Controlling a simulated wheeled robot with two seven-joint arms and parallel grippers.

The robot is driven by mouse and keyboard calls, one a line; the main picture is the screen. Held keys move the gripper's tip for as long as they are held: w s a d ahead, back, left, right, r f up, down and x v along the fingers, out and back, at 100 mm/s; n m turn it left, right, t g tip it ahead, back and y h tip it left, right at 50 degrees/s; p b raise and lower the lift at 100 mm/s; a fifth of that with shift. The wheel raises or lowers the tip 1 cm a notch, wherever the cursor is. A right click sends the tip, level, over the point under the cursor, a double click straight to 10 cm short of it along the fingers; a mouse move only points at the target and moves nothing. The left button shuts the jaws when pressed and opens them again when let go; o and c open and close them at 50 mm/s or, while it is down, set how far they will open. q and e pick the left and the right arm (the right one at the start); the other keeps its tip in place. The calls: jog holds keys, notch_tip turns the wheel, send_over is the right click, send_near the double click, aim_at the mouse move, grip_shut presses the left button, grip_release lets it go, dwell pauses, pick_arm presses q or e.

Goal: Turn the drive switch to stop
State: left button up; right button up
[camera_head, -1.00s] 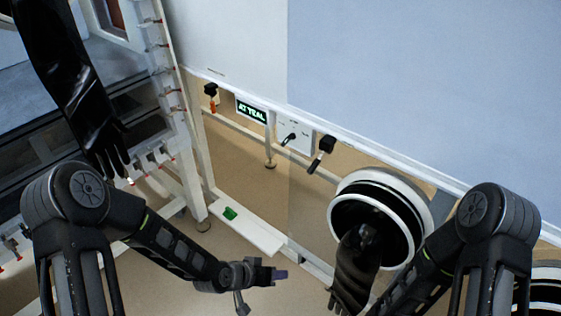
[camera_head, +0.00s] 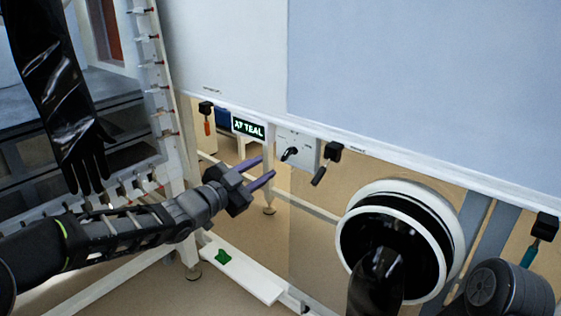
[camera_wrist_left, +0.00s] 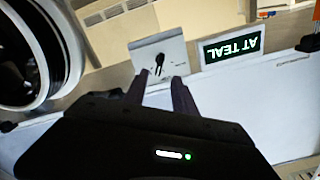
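The drive switch is a black rotary knob (camera_head: 290,153) on a pale plate (camera_head: 310,155) under the cabinet's lower edge. Its lettering is too small to read. My left gripper (camera_head: 268,168) is open and empty, its two purple-grey fingers just left of and a little below the knob in the head view, apart from it. In the left wrist view the knob (camera_wrist_left: 159,63) on its plate (camera_wrist_left: 170,52) lies beyond the gap between the fingertips (camera_wrist_left: 158,82). My right gripper is out of view; only part of that arm shows at the lower right.
A lit sign reading "AT TEAL" (camera_head: 249,128) is left of the plate. Black-handled levers hang on both sides, one with an orange tip (camera_head: 206,118), one dark (camera_head: 327,162), one teal-tipped (camera_head: 534,240). A round glove port (camera_head: 448,235) is at the right. A green object (camera_head: 222,257) lies on a white floor beam (camera_head: 262,288).

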aim_at(284, 156)
pick_arm(q)
jog(key=b+x, duration=0.1)
jog(key=x, duration=0.6)
jog(key=shift+w+d, duration=0.25)
jog(key=shift+w, duration=0.05)
jog(key=shift+c, duration=0.5)
grip_shut()
